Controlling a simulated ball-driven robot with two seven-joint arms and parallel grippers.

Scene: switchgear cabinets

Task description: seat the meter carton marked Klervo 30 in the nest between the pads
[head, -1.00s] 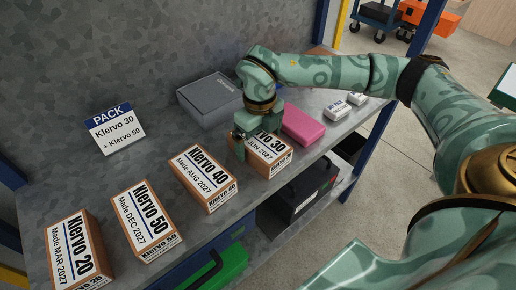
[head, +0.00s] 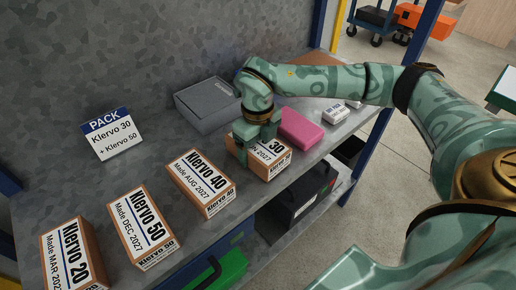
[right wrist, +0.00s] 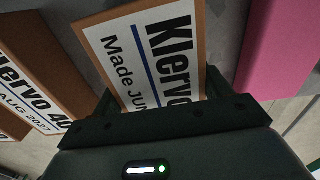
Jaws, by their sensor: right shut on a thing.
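The carton marked Klervo 30 (head: 270,164) stands on the grey shelf, brown with a white label; it also shows in the right wrist view (right wrist: 150,50). My right gripper (head: 255,147) comes down over it from above and is shut on it, with a finger on either side in the right wrist view (right wrist: 160,98). The gripper hides part of its label. I cannot make out a nest with pads in these frames. My left gripper is not in view.
Cartons Klervo 40 (head: 201,183), Klervo 50 (head: 142,228) and Klervo 20 (head: 74,256) stand to the left. A pink box (head: 300,127) is close on the right. A grey box (head: 207,104) and a PACK sign (head: 110,133) stand behind. The shelf's front edge is near.

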